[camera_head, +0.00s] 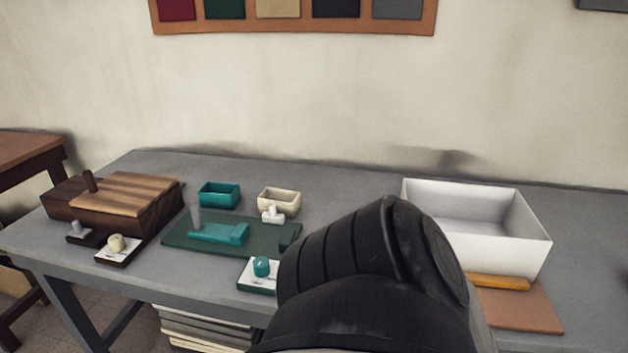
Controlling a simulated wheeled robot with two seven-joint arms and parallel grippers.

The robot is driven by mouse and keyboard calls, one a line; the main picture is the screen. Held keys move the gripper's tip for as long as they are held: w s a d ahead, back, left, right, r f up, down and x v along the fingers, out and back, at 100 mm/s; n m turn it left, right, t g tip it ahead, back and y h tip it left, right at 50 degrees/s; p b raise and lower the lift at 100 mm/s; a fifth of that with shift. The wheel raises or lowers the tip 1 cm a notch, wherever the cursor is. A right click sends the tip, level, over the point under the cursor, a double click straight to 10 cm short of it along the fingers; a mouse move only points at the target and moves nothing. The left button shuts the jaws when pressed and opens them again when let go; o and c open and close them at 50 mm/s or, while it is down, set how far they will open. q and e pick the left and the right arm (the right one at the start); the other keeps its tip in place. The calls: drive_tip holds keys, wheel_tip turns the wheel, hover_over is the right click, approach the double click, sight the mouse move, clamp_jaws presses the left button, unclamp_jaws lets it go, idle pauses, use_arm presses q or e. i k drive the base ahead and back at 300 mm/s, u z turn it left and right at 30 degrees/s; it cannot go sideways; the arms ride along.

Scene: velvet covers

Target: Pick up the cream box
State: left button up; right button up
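The cream box (279,197) is a small open-topped box on the grey table (340,180), toward the back and just left of the middle. A small whitish piece (272,213) stands close in front of it and hides part of its front. A teal box (219,194) of similar shape stands to its left, with a gap between them. A black ribbed part of my own body fills the lower middle of the view, in front of the table and below the cream box. Neither of my grippers shows.
A green mat (180,240) with a teal piece (218,234) lies in front of the boxes. A wooden box (120,195) stands at left, with small trays nearby. A large white bin (475,245) stands at right by a brown board (515,308). The table between the cream box and bin looks clear.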

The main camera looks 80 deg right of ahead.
sight(279, 203)
drive_tip(key=k, duration=0.5)
drive_tip(key=z, duration=1.05)
